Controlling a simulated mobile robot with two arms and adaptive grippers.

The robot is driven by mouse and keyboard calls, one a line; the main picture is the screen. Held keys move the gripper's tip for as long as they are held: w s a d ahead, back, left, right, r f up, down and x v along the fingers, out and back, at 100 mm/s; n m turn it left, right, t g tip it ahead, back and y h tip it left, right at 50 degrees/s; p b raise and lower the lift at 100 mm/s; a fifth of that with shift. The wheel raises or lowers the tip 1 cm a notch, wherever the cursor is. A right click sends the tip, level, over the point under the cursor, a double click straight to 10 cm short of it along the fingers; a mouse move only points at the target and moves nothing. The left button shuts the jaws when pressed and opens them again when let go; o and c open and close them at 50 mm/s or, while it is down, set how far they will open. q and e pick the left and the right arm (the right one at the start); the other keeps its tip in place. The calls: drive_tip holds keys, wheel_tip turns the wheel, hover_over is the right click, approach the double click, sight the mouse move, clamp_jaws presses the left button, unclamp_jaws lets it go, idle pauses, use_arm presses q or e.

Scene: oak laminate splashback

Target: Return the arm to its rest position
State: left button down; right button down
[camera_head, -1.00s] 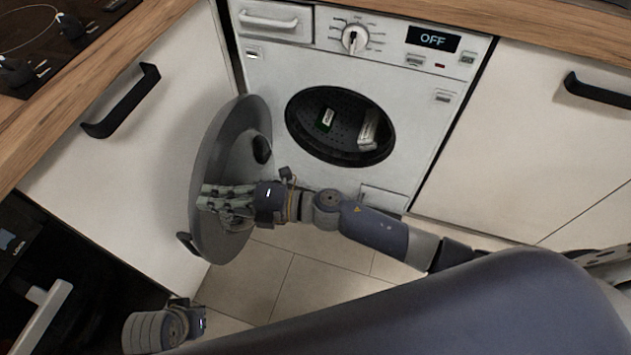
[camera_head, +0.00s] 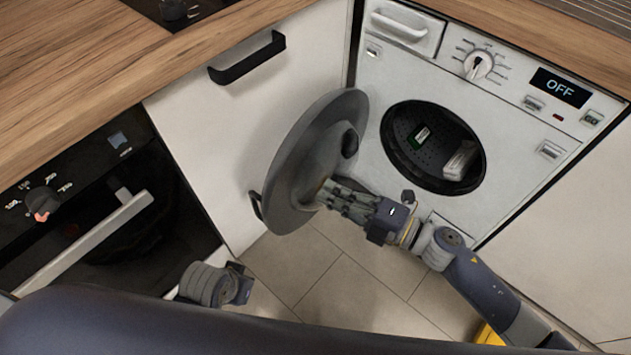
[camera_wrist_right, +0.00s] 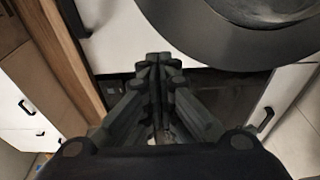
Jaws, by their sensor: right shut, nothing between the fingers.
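My right arm comes in from the lower right in the head view. Its right gripper (camera_head: 325,194) is shut and empty, with its fingertips overlapping the lower right edge of the open round grey washer door (camera_head: 290,165). I cannot tell whether they touch. The right wrist view shows the closed fingers (camera_wrist_right: 160,70) pointing ahead, with the door rim (camera_wrist_right: 210,45) at upper right. Part of my left gripper (camera_head: 240,285) shows low in the head view. Its fingers cannot be made out.
The washing machine (camera_head: 520,135) reads OFF, with a green and white item (camera_head: 422,134) and a pale item (camera_head: 461,160) in its open drum. A white cabinet (camera_head: 215,125) and black oven (camera_head: 110,215) stand left. Tiled floor (camera_head: 335,285) lies below; a yellow object (camera_head: 488,335) shows lower right.

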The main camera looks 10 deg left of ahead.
use_arm(q)
drive_tip(key=shift+w+a+r, duration=0.1)
drive_tip(key=shift+w+a, duration=0.05)
drive_tip(key=shift+w, duration=0.25)
use_arm(e)
drive_tip(key=shift+s+v, duration=0.15)
drive_tip(key=shift+v, duration=0.8)
drive_tip(key=shift+s+v, duration=0.15)
drive_tip(key=shift+v, duration=0.75)
